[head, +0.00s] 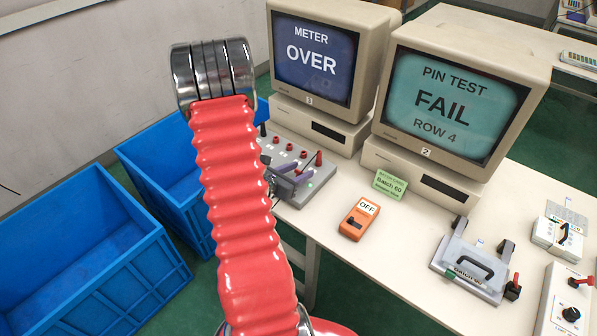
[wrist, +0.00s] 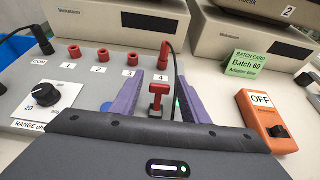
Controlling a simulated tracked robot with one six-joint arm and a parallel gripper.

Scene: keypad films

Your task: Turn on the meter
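The grey meter panel (head: 318,194) stands on the table below the left monitor. It also shows in the wrist view (wrist: 95,88), with a row of red sockets, a range knob (wrist: 45,96) and a red-handled part (wrist: 158,97). My gripper (wrist: 160,88) is open over the panel, its purple fingers on either side of the red-handled part; contact cannot be told. In the head view, my gripper (head: 288,181) is partly hidden by my arm. The left monitor (head: 312,55) reads "METER OVER". An orange box (head: 354,224) with a dark switch and an "OFF" label lies right of the panel.
A red plug (wrist: 164,55) with a black cable stands at socket 4. A green batch card (head: 389,185) stands behind the orange box. The right monitor (head: 450,100) reads "PIN TEST FAIL ROW 4". A grey fixture (head: 470,262) sits farther right. Blue crates (head: 130,291) stand left of the table.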

